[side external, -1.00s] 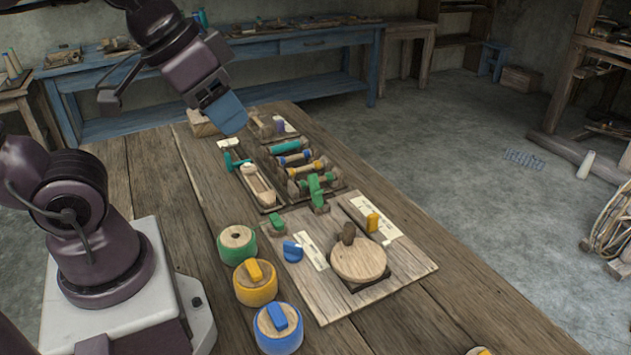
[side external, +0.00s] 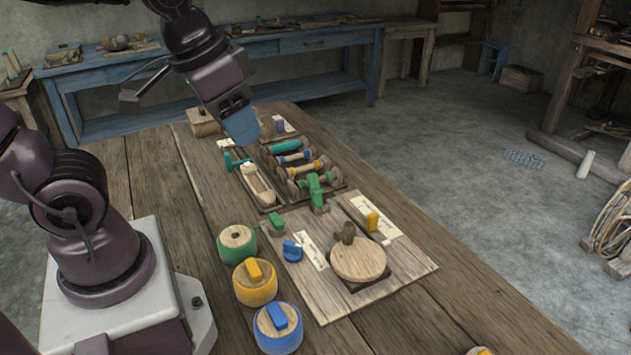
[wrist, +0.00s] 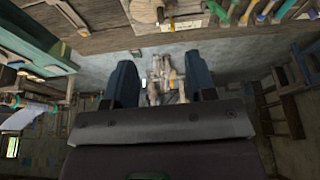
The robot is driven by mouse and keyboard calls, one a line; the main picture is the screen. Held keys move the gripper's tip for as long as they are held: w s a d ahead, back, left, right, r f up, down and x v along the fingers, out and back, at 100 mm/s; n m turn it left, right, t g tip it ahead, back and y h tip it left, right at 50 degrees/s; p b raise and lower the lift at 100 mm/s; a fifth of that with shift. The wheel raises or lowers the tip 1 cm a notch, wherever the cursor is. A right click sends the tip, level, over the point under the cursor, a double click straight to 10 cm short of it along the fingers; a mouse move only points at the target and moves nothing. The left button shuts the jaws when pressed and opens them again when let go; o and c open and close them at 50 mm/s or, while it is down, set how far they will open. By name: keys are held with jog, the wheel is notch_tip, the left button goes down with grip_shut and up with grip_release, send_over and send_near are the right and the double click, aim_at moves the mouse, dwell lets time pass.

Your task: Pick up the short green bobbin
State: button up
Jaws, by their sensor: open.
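My gripper (side external: 241,128), with blue fingers, is above the far part of the table, left of the bobbin rack. In the wrist view its fingers (wrist: 160,84) stand apart with nothing held between them. A small green piece (side external: 277,221) stands at the left edge of the wooden board. A larger green piece (side external: 315,187) stands at the near end of the rack. I cannot tell for sure which is the short green bobbin. My gripper is well above and beyond both, touching neither.
The rack (side external: 336,186) holds teal, blue and yellow bobbins. A long wooden tray (side external: 258,187) lies beside it. Green-, yellow- and blue-banded wooden pots (side external: 237,245) stand on the left. A round wooden disc (side external: 358,262) sits on the board (side external: 320,300). The near right tabletop is mostly clear.

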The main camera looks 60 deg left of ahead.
jog(key=w+a+f+g, duration=0.1)
jog(key=w+a+f, duration=0.4)
jog(key=w+f, duration=0.1)
jog(key=w+a+f+g+y, duration=0.1)
jog(key=w+a+f+g, duration=0.1)
jog(key=w+a+f, duration=0.4)
jog(key=w+a+f+g+y, duration=0.1)
jog(key=w+a+f, duration=0.4)
jog(key=w+f, duration=0.2)
jog(key=shift+w+a+f+g, duration=0.1)
jog(key=shift+w+a+g, duration=0.1)
jog(key=shift+w, duration=0.5)
jog(key=shift+w+a+f+g, duration=0.1)
jog(key=shift+w+a+g, duration=0.1)
jog(key=shift+w, duration=0.45)
jog(key=w+a, duration=0.2)
jog(key=w, duration=0.2)
send_over(320, 177)
jog(key=d, duration=0.2)
jog(key=shift+m+t+y, duration=0.3)
jog(key=shift+t+y, duration=0.1)
notch_tip(320, 177, down, 6)
jog(key=shift+w+f, duration=0.1)
jog(key=shift+f, duration=0.15)
jog(key=shift+a+x, duration=0.15)
jog(key=shift+x, duration=1.15)
jog(key=shift+a+x, duration=0.15)
jog(key=shift+x, duration=1.2)
jog(key=shift+r, duration=0.1)
grip_shut()
